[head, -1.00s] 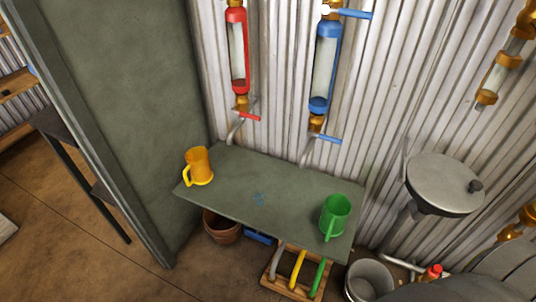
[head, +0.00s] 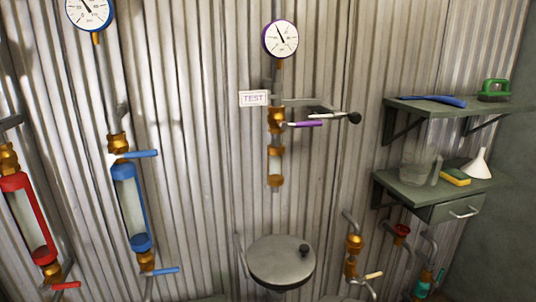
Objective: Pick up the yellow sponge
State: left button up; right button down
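The yellow sponge (head: 455,177) lies on the lower wall shelf (head: 406,186) at the right of the head view. It is a small block with a yellow top and a darker green layer. A clear jug (head: 417,170) stands just left of it, and a white funnel (head: 478,165) stands behind it to the right. Neither of my grippers shows in the head view, so nothing is seen touching the sponge.
Above, a shelf (head: 455,111) holds a blue tool (head: 435,100) and a green-handled brush (head: 494,90). A drawer (head: 455,209) hangs below the sponge's shelf. Pipes with valves (head: 354,244) stand left of and below it. A round metal lid (head: 281,262) sits at bottom centre.

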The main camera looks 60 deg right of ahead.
aim_at(457, 176)
jog(key=z, duration=3.25)
